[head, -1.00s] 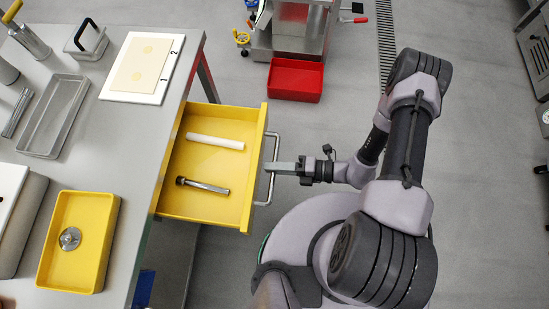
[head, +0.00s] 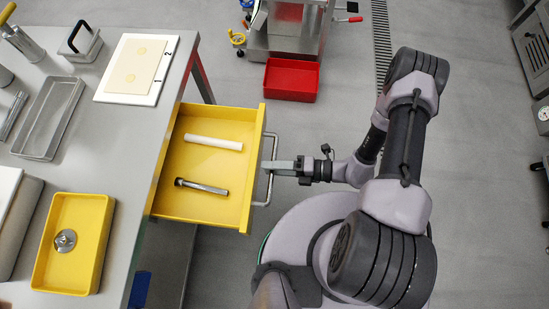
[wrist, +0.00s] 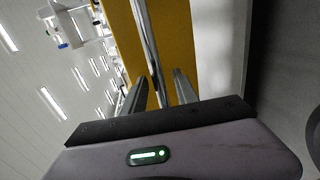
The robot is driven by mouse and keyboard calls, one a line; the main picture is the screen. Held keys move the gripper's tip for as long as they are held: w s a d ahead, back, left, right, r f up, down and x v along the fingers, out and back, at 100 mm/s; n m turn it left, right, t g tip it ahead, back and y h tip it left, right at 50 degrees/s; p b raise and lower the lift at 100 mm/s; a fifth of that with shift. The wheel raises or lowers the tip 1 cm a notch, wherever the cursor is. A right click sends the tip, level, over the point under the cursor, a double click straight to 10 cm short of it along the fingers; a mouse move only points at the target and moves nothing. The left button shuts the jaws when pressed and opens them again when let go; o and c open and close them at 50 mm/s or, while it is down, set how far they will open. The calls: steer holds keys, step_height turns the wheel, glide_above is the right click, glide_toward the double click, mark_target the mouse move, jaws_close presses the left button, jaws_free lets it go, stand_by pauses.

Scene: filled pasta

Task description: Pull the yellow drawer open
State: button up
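The yellow drawer (head: 225,118) stands pulled well out from under the grey table in the head view. Its inside is exposed, with a white roller (head: 214,143) and a dark-tipped metal tool (head: 201,186) lying in it. The metal bar handle (head: 269,190) runs along the drawer's front; it also shows in the wrist view (wrist: 147,40) before the yellow front (wrist: 172,35). My gripper (head: 272,165) is at the handle's middle. In the wrist view its two fingers (wrist: 161,84) are on either side of the bar, with visible gaps, so it looks open around it.
The grey table (head: 120,150) holds a yellow tray (head: 45,278), a grey tray (head: 22,150) and a white board (head: 128,97). A red bin (head: 292,82) is on the floor beyond the drawer.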

steer(key=p+v, duration=0.3)
steer(key=v, duration=1.4)
steer(key=shift+d+p, duration=0.15)
steer(key=shift+p, duration=0.2)
steer(key=shift+r, duration=0.1)
